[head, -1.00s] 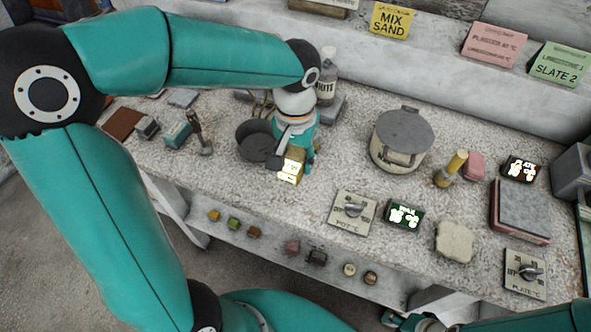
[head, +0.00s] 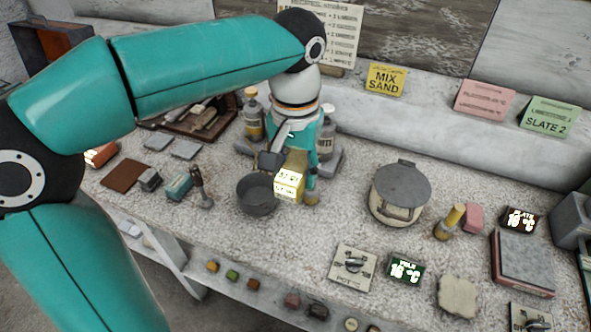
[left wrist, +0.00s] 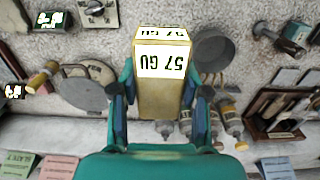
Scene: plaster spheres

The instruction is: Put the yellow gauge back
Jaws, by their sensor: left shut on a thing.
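The yellow gauge (head: 289,184) is a box-shaped block with a lit white display. Its label reads 57 GU, upside down, in the left wrist view (left wrist: 161,95). My left gripper (head: 291,174) is shut on it, one finger on each side, and holds it beside the right rim of the dark open pot (head: 257,206). The gauge looks raised above the bench, but the exact height is hard to tell. My right gripper is not in view.
White bottles (head: 325,141) stand close behind my left gripper. A lidded pot (head: 400,192) is to the right, with dials and small displays in front. A tray of tools (head: 205,118) lies at the back left. Speckled bench (head: 320,225) is clear in front of the gauge.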

